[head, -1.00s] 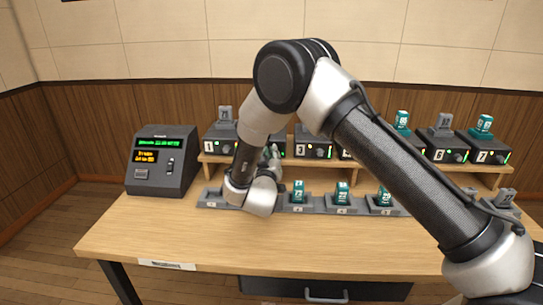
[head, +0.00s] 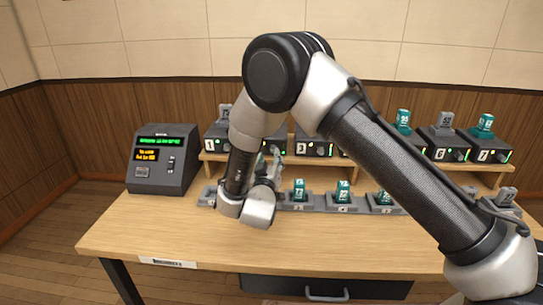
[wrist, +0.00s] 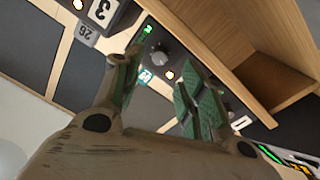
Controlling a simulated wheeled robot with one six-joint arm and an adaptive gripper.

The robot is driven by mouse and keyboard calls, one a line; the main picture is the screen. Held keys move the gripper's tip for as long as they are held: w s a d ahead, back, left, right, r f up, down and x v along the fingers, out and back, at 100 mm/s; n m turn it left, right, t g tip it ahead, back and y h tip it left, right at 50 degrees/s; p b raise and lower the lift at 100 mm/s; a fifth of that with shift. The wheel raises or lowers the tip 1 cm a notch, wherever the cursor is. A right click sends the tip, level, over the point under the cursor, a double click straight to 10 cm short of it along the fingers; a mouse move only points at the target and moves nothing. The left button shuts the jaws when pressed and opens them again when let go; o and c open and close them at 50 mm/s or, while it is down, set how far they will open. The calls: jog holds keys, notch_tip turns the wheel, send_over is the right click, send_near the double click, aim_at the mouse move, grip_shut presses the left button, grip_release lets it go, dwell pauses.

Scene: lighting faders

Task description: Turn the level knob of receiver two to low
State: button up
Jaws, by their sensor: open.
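Receiver two (head: 281,141) is on the raised shelf, mostly hidden behind my arm in the head view. In the wrist view, a dark receiver face shows a round grey level knob (wrist: 160,54), with a green level light on one side and a small amber light on the other. The label "3" on the neighbouring unit suggests this is receiver two. My gripper (wrist: 168,66) is open, its two fingers pointing at this face. The knob appears between the fingertips, nearer the left one; I cannot tell whether they touch it. The pointer's setting is too small to read.
Receiver three (head: 314,146) stands just right of my gripper. A console with a small screen (head: 160,155) stands at the left. A row of charging slots with teal packs (head: 343,191) lies below the shelf. The front of the table (head: 190,235) is clear.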

jog(key=shift+s+a, duration=0.1)
jog(key=shift+s, duration=1.4)
